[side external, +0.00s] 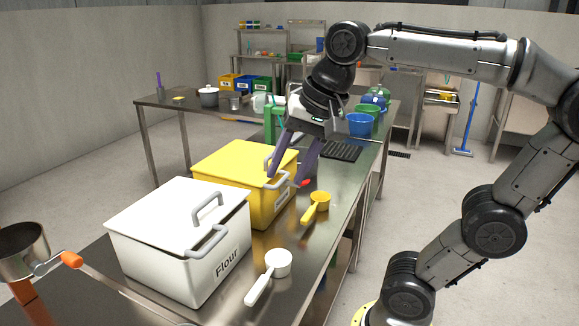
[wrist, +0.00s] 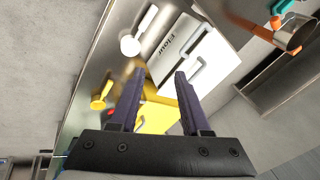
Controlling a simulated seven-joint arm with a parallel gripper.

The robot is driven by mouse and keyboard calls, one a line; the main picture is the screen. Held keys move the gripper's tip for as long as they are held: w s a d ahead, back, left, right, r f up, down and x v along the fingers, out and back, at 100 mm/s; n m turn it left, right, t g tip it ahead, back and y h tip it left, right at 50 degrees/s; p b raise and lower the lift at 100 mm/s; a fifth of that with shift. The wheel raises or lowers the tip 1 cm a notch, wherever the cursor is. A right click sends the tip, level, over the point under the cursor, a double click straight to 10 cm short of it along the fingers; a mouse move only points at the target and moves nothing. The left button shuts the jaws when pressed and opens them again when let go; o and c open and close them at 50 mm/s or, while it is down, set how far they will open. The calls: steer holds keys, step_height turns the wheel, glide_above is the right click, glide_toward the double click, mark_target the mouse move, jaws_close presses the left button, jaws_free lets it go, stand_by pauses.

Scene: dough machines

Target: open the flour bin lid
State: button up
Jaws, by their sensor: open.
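The white flour bin (side external: 165,255), marked "Flour", stands on the steel table with its lid (side external: 180,205) shut. A grey handle (side external: 207,208) stands on the lid, and a second grey handle (side external: 206,243) is on the bin's front near the top edge. The flour bin also shows in the wrist view (wrist: 172,62), beyond the fingertips. My gripper (side external: 290,180) is open and empty, above the yellow bin (side external: 225,165) behind the flour bin. In the wrist view my gripper's two purple fingers (wrist: 158,75) are apart with nothing held between them.
A white scoop (side external: 275,265) and a yellow scoop (side external: 318,203) lie on the table in front of the bins. A steel pot with an orange-handled part (side external: 22,245) is at the left. Blue and green buckets (side external: 361,124) stand behind my gripper.

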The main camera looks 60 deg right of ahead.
steer(key=shift+c, duration=1.2)
steer(key=a, duration=0.1)
steer(key=w+y, duration=0.1)
steer(key=w+a+t, duration=0.1)
steer(key=shift+a+r, duration=0.25)
steer(key=shift+a, duration=0.05)
steer(key=c, duration=0.5)
steer(key=a+y, duration=0.1)
steer(key=w+a+m+y, duration=0.1)
steer(key=a, duration=0.1)
steer(key=w+a+t+y, duration=0.1)
steer(key=shift+w+a+m, duration=0.15)
steer(key=shift+a+m, duration=0.15)
steer(key=shift+m, duration=0.1)
jaws_close()
steer(key=m+t+h, duration=0.4)
steer(key=m+t, duration=0.3)
steer(key=m, duration=1.5)
glide_toward(225, 214)
steer(key=shift+w+r+x, duration=0.15)
steer(key=shift+r+x, duration=0.2)
steer(key=shift+x, duration=1.15)
steer(key=shift+w+r+x, duration=0.1)
steer(key=shift+r+x, duration=0.25)
steer(key=shift+x, duration=1.15)
steer(key=shift+w+r+x, duration=0.15)
steer(key=shift+r+x, duration=0.15)
steer(key=shift+x, duration=1.2)
